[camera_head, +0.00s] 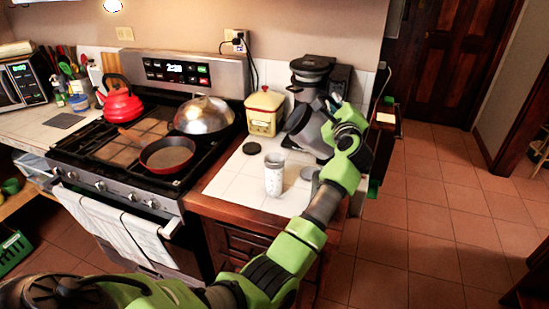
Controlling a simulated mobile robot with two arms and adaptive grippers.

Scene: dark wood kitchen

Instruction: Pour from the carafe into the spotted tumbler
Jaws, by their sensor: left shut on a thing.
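The spotted tumbler (274,178), pale with small dark speckles, stands upright on the white tiled counter. My left gripper (338,126) is shut on the carafe (308,132), a dark grey, glossy vessel, at its right side. The carafe appears tilted, behind and to the right of the tumbler and apart from it in the picture. The gripper's fingers and the carafe's handle are partly hidden by my wrist. No stream of liquid shows, and the carafe's contents cannot be made out. My right gripper is not in view.
A coffee maker (318,72) stands behind the carafe, and a yellow canister (265,112) to its left. A black disc (252,148) lies on the counter. The stove holds a red-rimmed pan (167,155), a domed lid (204,115) and a red kettle (120,103).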

